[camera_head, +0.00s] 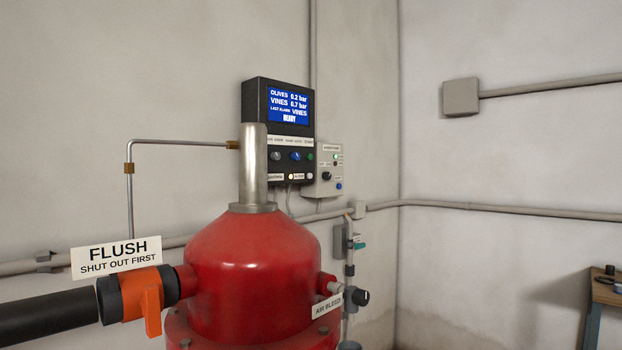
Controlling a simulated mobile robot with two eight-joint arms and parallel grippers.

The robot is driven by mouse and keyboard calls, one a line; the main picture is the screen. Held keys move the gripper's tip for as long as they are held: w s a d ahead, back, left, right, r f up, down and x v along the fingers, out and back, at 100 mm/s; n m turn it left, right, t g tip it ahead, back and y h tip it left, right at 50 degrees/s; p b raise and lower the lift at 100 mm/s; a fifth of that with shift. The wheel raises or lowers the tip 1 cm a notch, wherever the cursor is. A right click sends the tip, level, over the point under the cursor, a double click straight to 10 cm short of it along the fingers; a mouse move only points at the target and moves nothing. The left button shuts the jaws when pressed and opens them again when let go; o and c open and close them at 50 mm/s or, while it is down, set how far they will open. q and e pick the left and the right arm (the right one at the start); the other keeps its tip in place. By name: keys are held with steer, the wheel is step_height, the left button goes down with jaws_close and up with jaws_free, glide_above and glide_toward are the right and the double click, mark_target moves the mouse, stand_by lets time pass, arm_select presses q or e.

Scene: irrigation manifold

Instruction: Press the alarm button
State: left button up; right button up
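A dark control box (277,132) is mounted on the wall behind the red tank. Its blue screen (290,106) shows pressures for olives and vines, a line that seems to read last alarm vines, and READY. The labels are too small to read surely, so I cannot tell which is the alarm button. Neither gripper is in view.
The red tank (255,262) and its metal pipe (253,165) stand in front of the box's left part. A smaller grey box (329,170) sits right of it. An orange valve (143,295) with a FLUSH sign (117,257) is at left. A wooden table (606,290) is at right.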

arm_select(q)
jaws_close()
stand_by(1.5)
